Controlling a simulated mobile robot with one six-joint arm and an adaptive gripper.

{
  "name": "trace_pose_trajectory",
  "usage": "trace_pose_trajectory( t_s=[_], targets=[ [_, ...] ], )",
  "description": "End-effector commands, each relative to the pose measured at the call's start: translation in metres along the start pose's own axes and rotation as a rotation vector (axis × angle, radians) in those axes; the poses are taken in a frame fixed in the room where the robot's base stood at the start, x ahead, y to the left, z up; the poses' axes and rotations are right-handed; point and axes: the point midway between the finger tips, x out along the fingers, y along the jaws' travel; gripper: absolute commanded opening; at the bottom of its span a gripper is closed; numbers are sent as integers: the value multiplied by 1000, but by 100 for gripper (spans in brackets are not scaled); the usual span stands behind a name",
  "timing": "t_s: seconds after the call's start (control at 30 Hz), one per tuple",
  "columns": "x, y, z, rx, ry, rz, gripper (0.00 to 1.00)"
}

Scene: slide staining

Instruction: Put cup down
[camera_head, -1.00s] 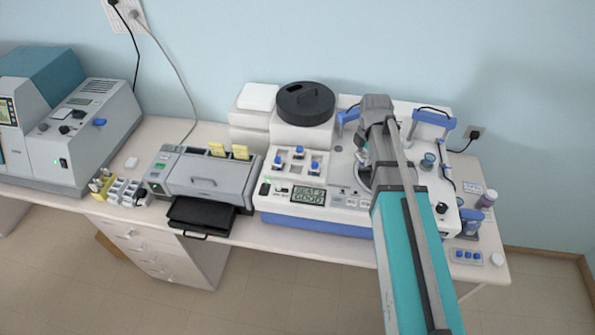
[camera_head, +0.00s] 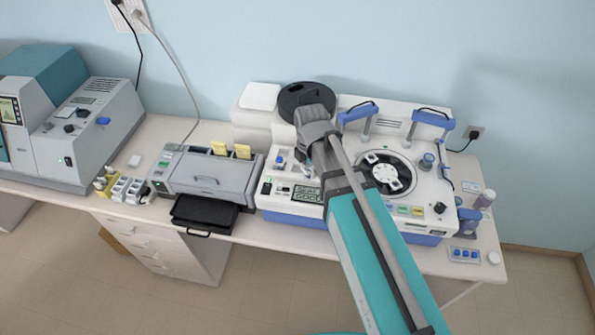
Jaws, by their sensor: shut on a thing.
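My gripper (camera_head: 306,156) is over the white holder block at the left part of the white analyser. It is seen from behind and above, mostly covered by my grey wrist. It is shut, and the cup it holds cannot be made out behind the wrist and fingers. A small blue-topped cup (camera_head: 281,160) stands in the holder block (camera_head: 270,171), just left of my gripper. The rest of the block is hidden by my arm. I cannot tell whether the held cup touches the block.
The analyser's dark round well with a white cross-shaped rotor (camera_head: 386,174) is uncovered to the right. Blue-topped arms (camera_head: 358,113) stand behind it. A black round lid (camera_head: 305,97) lies just behind my wrist. A grey printer-like device (camera_head: 208,175) stands left.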

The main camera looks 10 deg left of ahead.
Motion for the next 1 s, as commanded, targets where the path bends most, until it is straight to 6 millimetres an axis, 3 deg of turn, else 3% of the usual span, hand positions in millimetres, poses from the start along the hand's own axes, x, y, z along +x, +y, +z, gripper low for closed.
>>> trace_pose_trajectory(
  t_s=[0.53,1.0],
  targets=[
    [4,7,1,-2,0,0,19],
    [38,76,28,-1,0,0,19]
  ],
)
